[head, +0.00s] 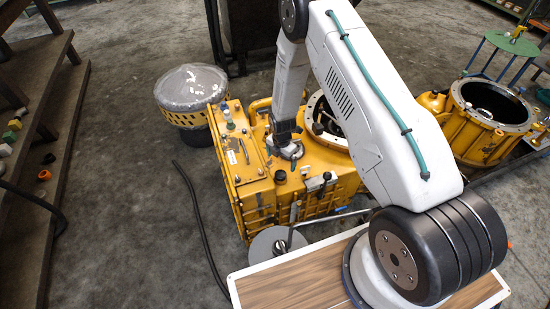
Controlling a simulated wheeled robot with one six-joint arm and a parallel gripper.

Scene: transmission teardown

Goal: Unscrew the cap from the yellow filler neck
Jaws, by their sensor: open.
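The yellow transmission housing (322,158) stands on the floor in the middle of the head view. My gripper (290,156) points down just above its top face, left of the large round opening. The jaws are open; at this size the gap between them is hard to make out. A small dark round cap (281,175) sits on the housing top just in front of my gripper, apart from it. I cannot tell whether this is the filler cap. A yellow filler neck cannot be clearly picked out, and my gripper and forearm hide part of the housing top.
Small fittings (229,121) stand on the housing's left edge. A plastic-covered yellow drum (190,85) is behind left, a second yellow housing (490,115) at right. A grey disc (275,245) and rod lie in front. Dark shelves (45,130) line the left; floor between is mostly clear.

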